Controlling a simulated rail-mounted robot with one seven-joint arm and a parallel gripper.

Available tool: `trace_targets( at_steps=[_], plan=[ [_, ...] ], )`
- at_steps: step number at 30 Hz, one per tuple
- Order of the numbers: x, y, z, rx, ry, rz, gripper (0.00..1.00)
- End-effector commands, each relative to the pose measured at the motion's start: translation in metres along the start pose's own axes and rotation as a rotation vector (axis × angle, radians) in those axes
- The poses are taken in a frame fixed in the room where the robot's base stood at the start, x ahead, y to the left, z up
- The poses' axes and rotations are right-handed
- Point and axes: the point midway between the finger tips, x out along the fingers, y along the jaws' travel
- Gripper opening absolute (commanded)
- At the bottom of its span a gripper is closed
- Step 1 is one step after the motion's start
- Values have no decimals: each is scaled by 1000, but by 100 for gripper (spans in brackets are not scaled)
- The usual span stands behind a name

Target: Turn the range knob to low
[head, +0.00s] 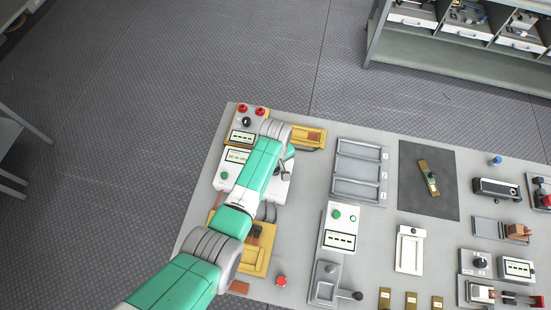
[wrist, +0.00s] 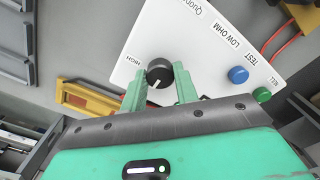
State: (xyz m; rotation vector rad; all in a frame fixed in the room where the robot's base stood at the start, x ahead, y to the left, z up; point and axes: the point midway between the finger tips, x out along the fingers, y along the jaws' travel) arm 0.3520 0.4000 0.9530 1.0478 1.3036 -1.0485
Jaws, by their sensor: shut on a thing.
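The range knob (wrist: 160,72) is black and round with a white pointer mark. It sits on a white instrument panel (wrist: 190,25) in the wrist view. Its mark points toward the lower left of that picture, between my fingers. The word HIGH is printed to its left and LOW OHM to its upper right. My gripper (wrist: 158,77) has one green finger on each side of the knob and is shut on it. In the head view the white instrument (head: 232,183) is partly covered by my arm, and the knob is hidden there.
A blue button (wrist: 238,75) and a green button (wrist: 262,95) lie right of the knob on the panel. A yellow tray (wrist: 92,97) is beside the instrument. Other devices, including a grey three-slot tray (head: 358,170), fill the bench to the right.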

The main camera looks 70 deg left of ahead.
Motion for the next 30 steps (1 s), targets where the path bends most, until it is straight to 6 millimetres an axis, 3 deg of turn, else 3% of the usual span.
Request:
trace_targets(
  at_steps=[5, 6, 9, 17, 30],
  plan=[
    [-1, 0, -1, -2, 1, 1, 7],
    [-1, 0, -1, -2, 1, 1, 36],
    [-1, 0, -1, -1, 1, 1, 52],
    [-2, 0, 0, 0, 0, 1, 52],
    [-74, 0, 0, -1, 1, 1, 52]
  ],
)
